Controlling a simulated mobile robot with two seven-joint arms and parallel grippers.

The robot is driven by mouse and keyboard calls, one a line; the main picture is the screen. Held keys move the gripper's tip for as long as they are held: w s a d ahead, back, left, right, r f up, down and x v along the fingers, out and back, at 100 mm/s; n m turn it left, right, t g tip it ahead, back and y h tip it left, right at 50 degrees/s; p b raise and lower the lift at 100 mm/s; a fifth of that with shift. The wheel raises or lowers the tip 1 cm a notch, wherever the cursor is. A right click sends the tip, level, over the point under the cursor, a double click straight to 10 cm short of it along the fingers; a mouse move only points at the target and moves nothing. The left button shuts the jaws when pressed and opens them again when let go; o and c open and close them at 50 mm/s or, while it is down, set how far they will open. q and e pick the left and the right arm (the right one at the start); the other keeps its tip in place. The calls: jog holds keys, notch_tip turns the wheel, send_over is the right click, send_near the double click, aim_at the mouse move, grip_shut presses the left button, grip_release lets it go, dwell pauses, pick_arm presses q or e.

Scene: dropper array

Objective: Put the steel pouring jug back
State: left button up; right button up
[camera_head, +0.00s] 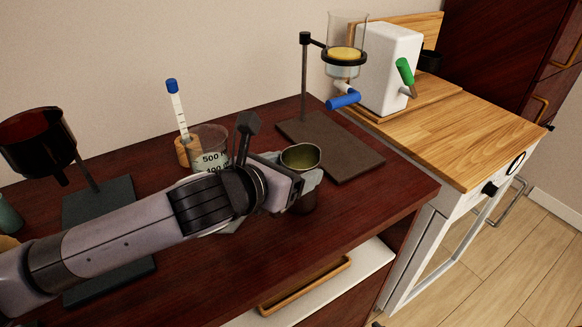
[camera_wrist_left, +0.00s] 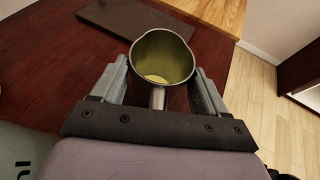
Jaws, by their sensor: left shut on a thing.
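The steel pouring jug (camera_head: 301,157) is in the head view, at the end of my left arm, over the right part of the dark red table. It also shows in the left wrist view (camera_wrist_left: 163,55), with its open mouth toward the camera and a small pale yellow patch inside. My left gripper (camera_head: 297,178) is shut on the jug; in the left wrist view its two fingers (camera_wrist_left: 162,90) flank the handle and lower body. The jug looks roughly upright. I cannot tell whether its base touches the table. My right gripper is not in view.
A stand with a dark base plate (camera_head: 345,160) holds a glass vessel (camera_head: 346,32) behind the jug. A glass beaker (camera_head: 212,160) and a blue-capped dropper (camera_head: 178,105) stand left. A wooden counter (camera_head: 470,135) lies right. The table front (camera_head: 370,225) is clear.

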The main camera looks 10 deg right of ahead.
pick_arm(q)
jog(key=o, duration=1.2)
jog(key=shift+f, duration=0.1)
jog(key=shift+a+r, duration=0.15)
jog(key=shift+r, duration=0.1)
jog(key=v, duration=1.1)
jog(key=shift+s+a+r, duration=0.2)
jog(key=shift+s, duration=0.1)
